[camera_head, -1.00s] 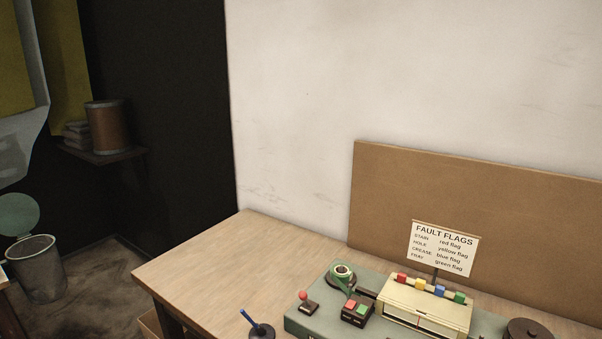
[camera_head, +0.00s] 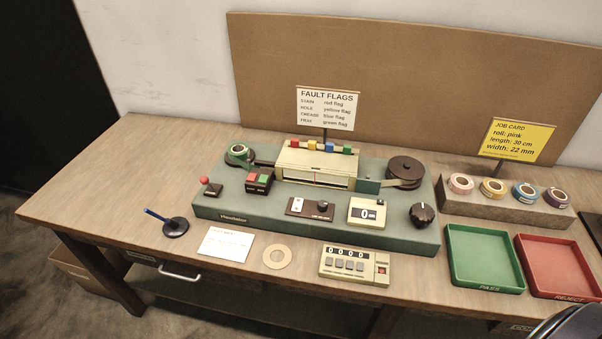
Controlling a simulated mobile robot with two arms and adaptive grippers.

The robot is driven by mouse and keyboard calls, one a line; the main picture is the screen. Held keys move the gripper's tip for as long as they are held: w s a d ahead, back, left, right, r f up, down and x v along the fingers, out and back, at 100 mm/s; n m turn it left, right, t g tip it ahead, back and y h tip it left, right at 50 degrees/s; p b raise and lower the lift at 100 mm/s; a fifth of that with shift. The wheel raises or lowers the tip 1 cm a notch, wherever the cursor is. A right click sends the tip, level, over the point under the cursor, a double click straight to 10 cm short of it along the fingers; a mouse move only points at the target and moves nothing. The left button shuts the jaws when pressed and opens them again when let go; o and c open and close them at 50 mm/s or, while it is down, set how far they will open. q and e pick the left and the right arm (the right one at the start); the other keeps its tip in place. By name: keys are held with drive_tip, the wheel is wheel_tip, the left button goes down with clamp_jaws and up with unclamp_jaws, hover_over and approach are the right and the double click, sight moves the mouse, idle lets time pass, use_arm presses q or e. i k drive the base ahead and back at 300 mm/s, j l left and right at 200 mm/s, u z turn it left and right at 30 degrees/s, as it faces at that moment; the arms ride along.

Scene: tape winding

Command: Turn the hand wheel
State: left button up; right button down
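The green tape winding machine (camera_head: 225,208) stands on the wooden table. A dark round knob (camera_head: 422,214), which looks like the hand wheel, sits at its front right corner with a light mark on top. A dark brown reel (camera_head: 406,168) lies flat behind it, with tape running left to the cream box (camera_head: 300,165). A small green-rimmed roll (camera_head: 239,154) is at the machine's left end. A red-topped lever (camera_head: 204,181) is at the left front.
In front lie a counter box (camera_head: 340,273), a tan ring (camera_head: 277,257), a white card (camera_head: 226,243) and a blue pen in a stand (camera_head: 175,228). On the right are tape rolls on a block (camera_head: 520,213), a green tray (camera_head: 487,284) and a red tray (camera_head: 562,290).

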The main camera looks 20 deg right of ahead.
sight(423, 213)
drive_tip(key=z, duration=1.55)
